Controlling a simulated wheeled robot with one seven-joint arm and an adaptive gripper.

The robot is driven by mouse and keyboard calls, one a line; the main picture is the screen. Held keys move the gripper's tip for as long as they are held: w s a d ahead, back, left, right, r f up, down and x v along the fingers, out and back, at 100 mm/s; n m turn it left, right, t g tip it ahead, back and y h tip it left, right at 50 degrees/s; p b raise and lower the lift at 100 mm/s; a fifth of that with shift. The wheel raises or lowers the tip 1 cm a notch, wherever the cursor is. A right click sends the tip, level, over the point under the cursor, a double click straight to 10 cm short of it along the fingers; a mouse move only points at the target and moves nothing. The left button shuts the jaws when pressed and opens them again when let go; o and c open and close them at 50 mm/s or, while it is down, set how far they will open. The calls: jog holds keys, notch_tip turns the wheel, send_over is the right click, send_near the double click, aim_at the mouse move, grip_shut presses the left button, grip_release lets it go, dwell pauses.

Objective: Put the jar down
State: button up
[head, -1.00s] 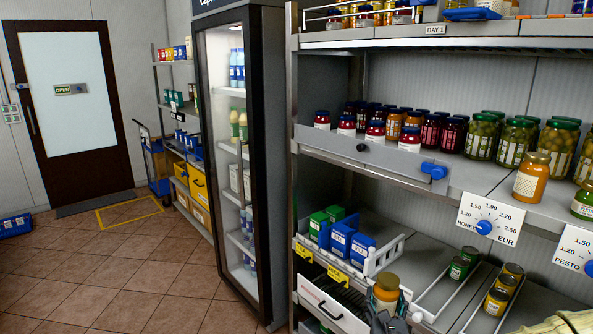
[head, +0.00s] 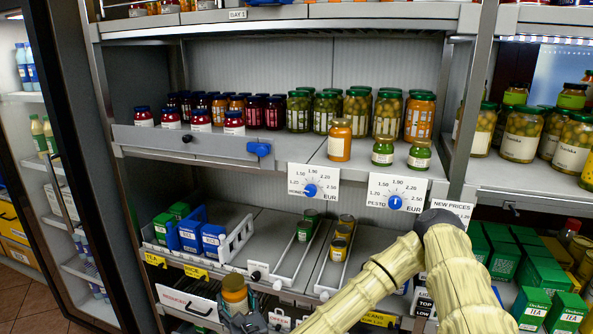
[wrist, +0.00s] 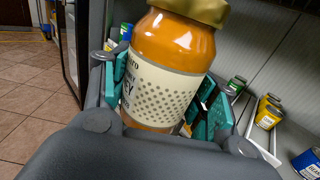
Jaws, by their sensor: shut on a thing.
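The jar (wrist: 165,70) is orange with a gold lid and a cream label, and sits upright with a slight tilt between the teal finger pads of my gripper (wrist: 160,105) in the wrist view. My gripper is shut on it. In the head view the held jar (head: 234,294) shows low, in front of the lower shelf's front edge, with my gripper (head: 245,322) at the bottom edge of the picture. A similar orange jar (head: 340,140) with a gold lid stands on the middle shelf above the honey price dial.
The middle shelf (head: 270,158) holds rows of jars, with bare surface near its front. The honey dial (head: 311,190) and pesto dial (head: 396,200) hang on its edge. Below are blue boxes (head: 190,236) and small tins (head: 340,240) in lanes. Olive jars (head: 520,135) stand right.

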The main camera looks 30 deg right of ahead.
jog(key=w+d+r+m+h, duration=0.4)
jog(key=d+r, duration=0.3)
jog(key=r, duration=0.5)
jog(key=s+d+r+m+g+h, duration=0.1)
jog(key=d+r+h, duration=0.1)
jog(key=d+r, duration=0.3)
jog(key=s+d+r+m+g+h, duration=0.1)
jog(key=d+r, duration=0.4)
jog(key=r, duration=0.8)
jog(key=s+d+r+m+g+h, duration=0.1)
jog(key=d+r+g+h, duration=0.2)
jog(key=r, duration=0.7)
jog(key=shift+d+m+h, duration=0.4)
jog(key=shift+d+h, duration=0.1)
jog(key=shift+d, duration=0.75)
jog(key=shift+w, duration=0.1)
